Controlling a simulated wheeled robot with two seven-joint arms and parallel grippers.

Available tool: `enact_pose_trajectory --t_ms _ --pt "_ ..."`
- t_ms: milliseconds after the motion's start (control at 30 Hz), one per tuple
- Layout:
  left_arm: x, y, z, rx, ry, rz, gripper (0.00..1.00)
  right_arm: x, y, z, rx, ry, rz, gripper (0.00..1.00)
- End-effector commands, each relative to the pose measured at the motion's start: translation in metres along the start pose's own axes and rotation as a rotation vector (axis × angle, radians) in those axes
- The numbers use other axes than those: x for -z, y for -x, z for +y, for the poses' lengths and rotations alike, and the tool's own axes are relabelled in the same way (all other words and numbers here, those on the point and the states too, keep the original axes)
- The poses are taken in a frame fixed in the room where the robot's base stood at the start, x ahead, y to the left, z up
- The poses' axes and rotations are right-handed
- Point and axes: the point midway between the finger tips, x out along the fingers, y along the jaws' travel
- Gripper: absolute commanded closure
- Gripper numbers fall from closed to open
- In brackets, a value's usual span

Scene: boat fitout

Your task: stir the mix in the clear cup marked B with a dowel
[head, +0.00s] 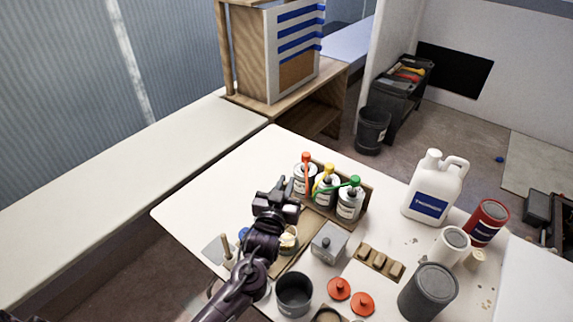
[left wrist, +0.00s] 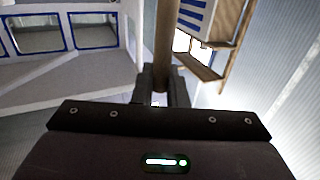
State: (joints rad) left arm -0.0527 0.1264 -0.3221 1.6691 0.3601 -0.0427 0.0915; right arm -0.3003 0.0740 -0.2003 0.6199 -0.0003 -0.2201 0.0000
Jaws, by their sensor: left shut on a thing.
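My left gripper (head: 284,200) is over the near left part of the white table, in front of the pump cans. In the left wrist view its fingers (left wrist: 162,90) are shut on a wooden dowel (left wrist: 165,40). I cannot make out this dowel in the head view. A small cup with a yellowish mix (head: 289,241) stands just below the gripper, partly hidden by my arm. I cannot read a letter on it, nor tell whether the dowel is in it. My right gripper is not in view.
Several pump cans (head: 327,186) stand in a wooden tray behind the gripper. A grey box (head: 330,243), a dark pot (head: 294,294) and red lids (head: 361,303) are to the right and front. A white jug (head: 434,190) stands farther right. The table's far left is clear.

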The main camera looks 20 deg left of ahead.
Motion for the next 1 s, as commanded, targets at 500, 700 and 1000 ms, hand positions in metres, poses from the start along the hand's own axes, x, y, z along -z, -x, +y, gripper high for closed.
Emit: enact_pose_trajectory --t_ms 500,700,1000 --pt "-0.03 0.002 -0.001 0.013 0.002 0.0 1.0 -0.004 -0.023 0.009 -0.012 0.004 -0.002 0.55" --pt "-0.046 0.002 -0.001 0.012 0.002 0.0 1.0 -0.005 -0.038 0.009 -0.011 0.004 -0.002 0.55" --pt "-0.069 0.002 0.0 0.012 0.002 0.0 1.0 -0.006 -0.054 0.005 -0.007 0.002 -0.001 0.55"
